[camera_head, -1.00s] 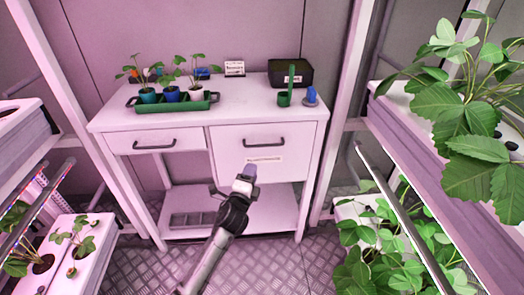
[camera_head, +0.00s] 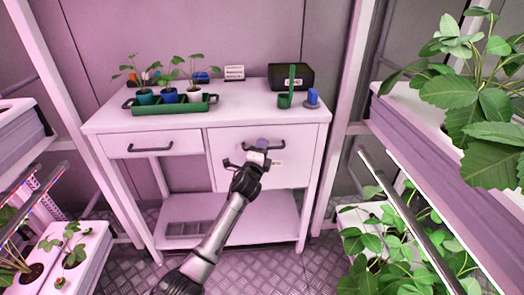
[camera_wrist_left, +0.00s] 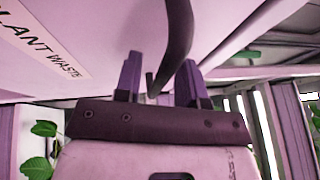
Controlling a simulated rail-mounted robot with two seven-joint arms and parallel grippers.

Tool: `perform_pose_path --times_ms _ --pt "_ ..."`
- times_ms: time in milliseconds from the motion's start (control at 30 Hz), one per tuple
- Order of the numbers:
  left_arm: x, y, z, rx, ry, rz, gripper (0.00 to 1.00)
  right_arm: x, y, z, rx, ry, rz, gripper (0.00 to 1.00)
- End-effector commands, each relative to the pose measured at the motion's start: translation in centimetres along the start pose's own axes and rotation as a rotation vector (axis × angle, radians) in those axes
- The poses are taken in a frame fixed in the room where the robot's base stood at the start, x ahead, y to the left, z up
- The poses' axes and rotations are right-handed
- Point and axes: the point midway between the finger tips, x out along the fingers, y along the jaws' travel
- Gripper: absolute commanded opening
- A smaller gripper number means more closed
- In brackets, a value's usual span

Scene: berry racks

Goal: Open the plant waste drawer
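The plant waste drawer (camera_head: 225,170) is the large white front on the right side of the white cabinet, and it looks closed. Its dark bar handle (camera_head: 280,147) is partly hidden by my left gripper (camera_head: 257,152). In the left wrist view, the "plant waste" label (camera_wrist_left: 45,45) is at the upper left. There the two fingers of my left gripper (camera_wrist_left: 160,65) stand apart, with the dark handle (camera_wrist_left: 178,40) running between them. I cannot tell whether either finger touches it. My right gripper is not in view.
A smaller drawer (camera_head: 128,145) with its own handle is to the left. On the cabinet top are a green tray (camera_head: 150,109) of potted seedlings, a black box (camera_head: 303,77) and a green cup (camera_head: 284,102). Plant racks (camera_head: 455,195) close in on both sides.

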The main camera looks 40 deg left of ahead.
Motion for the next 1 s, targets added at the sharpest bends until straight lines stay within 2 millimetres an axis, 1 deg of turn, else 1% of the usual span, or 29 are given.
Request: perform_pose_path --times_ms 267,633,1000 --pt "0.05 -0.03 0.00 0.000 0.000 0.000 0.36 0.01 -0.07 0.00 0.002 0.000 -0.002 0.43" --pt "0.03 -0.03 0.00 0.000 0.000 -0.001 0.00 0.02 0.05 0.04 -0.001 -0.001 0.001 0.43" --pt "0.02 -0.03 -0.01 0.000 0.000 0.000 0.00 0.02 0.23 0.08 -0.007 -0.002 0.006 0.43"
